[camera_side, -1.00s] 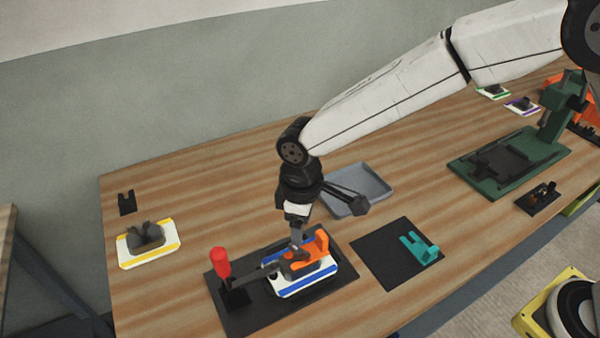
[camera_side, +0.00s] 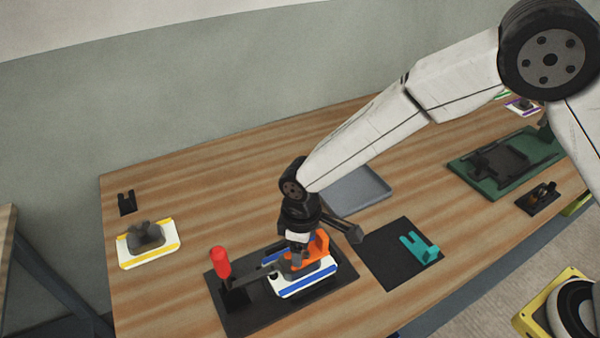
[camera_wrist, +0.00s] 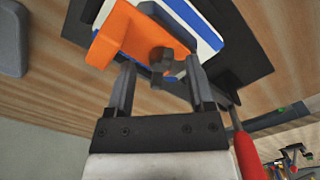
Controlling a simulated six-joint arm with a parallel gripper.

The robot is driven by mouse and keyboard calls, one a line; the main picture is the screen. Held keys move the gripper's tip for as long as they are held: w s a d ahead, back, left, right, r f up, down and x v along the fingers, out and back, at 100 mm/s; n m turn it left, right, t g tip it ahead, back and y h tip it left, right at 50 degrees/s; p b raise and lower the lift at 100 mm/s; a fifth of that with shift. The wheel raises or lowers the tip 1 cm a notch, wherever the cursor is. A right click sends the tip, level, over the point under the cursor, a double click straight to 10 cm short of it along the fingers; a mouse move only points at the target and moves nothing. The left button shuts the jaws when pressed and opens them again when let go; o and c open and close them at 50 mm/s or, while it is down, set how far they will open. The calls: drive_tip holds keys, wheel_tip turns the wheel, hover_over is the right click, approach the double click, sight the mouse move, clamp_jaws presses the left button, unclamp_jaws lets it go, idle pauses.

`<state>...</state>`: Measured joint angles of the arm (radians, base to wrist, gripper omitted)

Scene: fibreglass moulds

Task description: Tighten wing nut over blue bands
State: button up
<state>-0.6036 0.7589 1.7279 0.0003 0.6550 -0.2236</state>
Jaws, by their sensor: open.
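The blue-banded mould (camera_side: 303,282) is a white block with blue stripes on a black base plate (camera_side: 245,318). It carries an orange bracket (camera_side: 318,243), which also shows in the wrist view (camera_wrist: 122,35). A small dark grey wing nut (camera_wrist: 161,60) shows beside the orange part in the wrist view. My gripper (camera_wrist: 157,75) is open, with its two fingers on either side of the wing nut; I cannot tell whether they touch it. In the side view my gripper (camera_side: 297,262) is low over the mould and hides the nut. A red-handled clamp (camera_side: 221,262) stands at the mould's left.
A yellow-banded mould (camera_side: 148,243) lies at the left. A grey tray (camera_side: 357,190) lies behind my gripper. A black mat (camera_side: 385,262) with a teal bracket (camera_side: 419,248) lies to the right, and a green fixture (camera_side: 500,160) farther right. Bare wood lies between them.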

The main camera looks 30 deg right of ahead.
drive_tip(key=shift+f, duration=0.3)
drive_tip(key=shift+c, duration=0.2)
clamp_jaws()
drive_tip(key=shift+a+m, duration=0.1)
drive_tip(key=shift+m, duration=2.3)
